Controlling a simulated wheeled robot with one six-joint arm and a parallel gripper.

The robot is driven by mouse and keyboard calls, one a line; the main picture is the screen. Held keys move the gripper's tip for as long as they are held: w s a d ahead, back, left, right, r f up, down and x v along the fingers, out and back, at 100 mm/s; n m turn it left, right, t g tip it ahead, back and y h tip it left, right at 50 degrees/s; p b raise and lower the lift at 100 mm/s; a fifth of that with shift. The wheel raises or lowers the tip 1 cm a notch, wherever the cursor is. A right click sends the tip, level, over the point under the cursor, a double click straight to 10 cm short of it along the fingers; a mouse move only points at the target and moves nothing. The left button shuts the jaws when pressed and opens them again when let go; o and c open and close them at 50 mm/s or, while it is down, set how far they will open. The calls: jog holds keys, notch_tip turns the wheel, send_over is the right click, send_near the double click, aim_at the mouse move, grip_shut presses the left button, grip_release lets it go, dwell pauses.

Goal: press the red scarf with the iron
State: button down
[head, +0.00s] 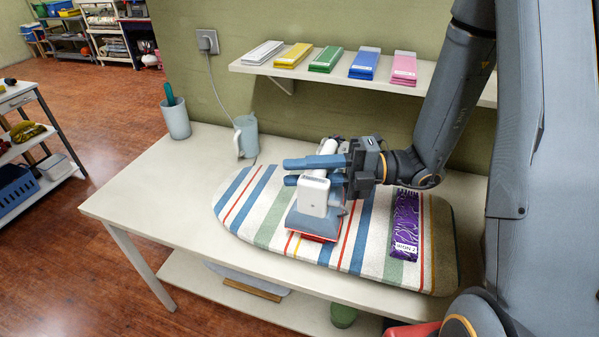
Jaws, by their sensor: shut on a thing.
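The iron (313,197), white with a blue-grey base, is upright on the striped ironing board (237,208). My gripper (290,172) has its two blue fingers shut around the iron's upper part, reaching in from the right. A strip of red cloth, the red scarf (311,238), shows just under the iron's front edge. The iron hides most of it, and the gripper hides part of the iron. I cannot tell whether the base presses fully on the scarf.
A purple patterned cloth (407,217) with a white label lies on the board's right. Behind stand a grey cup (176,120) and a pale blue jug (246,137). Several coloured folded cloths lie on the wall shelf (325,76). The table's left (135,195) is clear.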

jog(key=shift+w+d, duration=0.25)
jog(key=shift+w, duration=0.25)
jog(key=shift+s+a+p, duration=0.35)
jog(key=shift+s+p, duration=0.3)
jog(key=shift+s, duration=0.2)
jog(key=shift+s+a+p, duration=0.35)
jog(key=shift+s+p, duration=0.3)
jog(key=shift+s, duration=0.15)
dwell(0.9)
jog(key=shift+w+d+p, duration=0.3)
jog(key=shift+w, duration=0.4)
dwell(0.7)
jog(key=shift+r, duration=0.2)
dwell(0.6)
notch_tip(320, 180, up, 9)
jog(key=p, duration=0.7)
jog(key=shift+f, duration=0.15)
jog(key=shift+f, duration=0.1)
dwell(0.4)
